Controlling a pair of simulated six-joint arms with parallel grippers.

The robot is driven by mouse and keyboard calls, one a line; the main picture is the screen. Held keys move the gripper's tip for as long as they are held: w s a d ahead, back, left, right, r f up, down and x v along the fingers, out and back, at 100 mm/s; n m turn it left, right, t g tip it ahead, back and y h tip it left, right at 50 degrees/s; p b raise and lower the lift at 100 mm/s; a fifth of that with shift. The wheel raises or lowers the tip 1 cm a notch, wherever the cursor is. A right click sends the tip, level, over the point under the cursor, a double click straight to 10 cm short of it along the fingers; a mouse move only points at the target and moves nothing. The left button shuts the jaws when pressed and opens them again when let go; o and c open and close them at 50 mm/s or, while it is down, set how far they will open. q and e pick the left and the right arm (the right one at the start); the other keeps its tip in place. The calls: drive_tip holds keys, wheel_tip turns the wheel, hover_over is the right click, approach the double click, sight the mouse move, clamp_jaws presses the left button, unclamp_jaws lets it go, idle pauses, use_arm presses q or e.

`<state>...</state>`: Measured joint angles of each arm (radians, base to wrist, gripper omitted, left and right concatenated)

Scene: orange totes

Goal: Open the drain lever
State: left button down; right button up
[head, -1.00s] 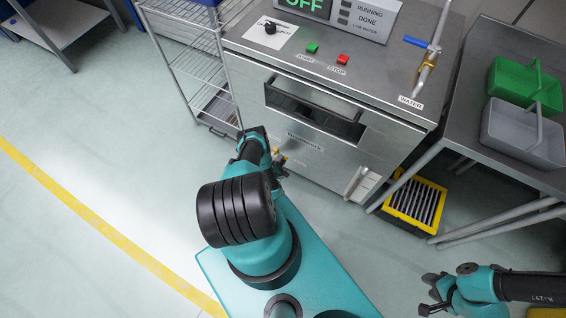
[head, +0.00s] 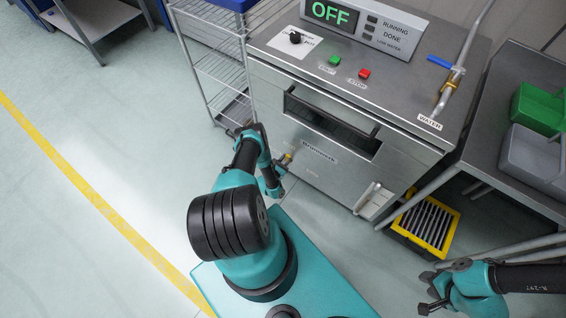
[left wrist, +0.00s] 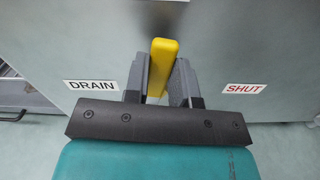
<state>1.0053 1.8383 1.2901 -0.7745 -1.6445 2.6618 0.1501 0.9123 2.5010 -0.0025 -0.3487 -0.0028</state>
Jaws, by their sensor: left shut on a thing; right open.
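The drain lever (left wrist: 163,66) is yellow and stands upright in the left wrist view, on the grey machine front between a DRAIN label (left wrist: 91,85) and a red SHUT label (left wrist: 244,89). My left gripper (left wrist: 161,82) has its two dark fingers on either side of the lever and is shut on it. In the head view, my left gripper (head: 280,168) is low at the machine front, and the small lever (head: 287,158) is partly hidden there. My right gripper (head: 430,290) is open and empty at the lower right, away from the machine.
The steel machine (head: 317,152) has a display reading OFF (head: 331,14) and a WATER valve with a blue handle (head: 440,62). A wire rack (head: 222,70) stands at its left. A yellow-framed floor grate (head: 429,226) and a table with bins (head: 537,160) are at right.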

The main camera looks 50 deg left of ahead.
use_arm(q)
drive_tip(key=shift+s+a+n, duration=0.15)
drive_tip(key=shift+a+n, duration=0.45)
drive_tip(key=shift+n, duration=0.3)
drive_tip(key=c, duration=0.9)
unclamp_jaws()
drive_tip(key=shift+c, duration=0.2)
drive_tip(key=v, duration=1.7)
drive_tip(key=shift+s, duration=0.2)
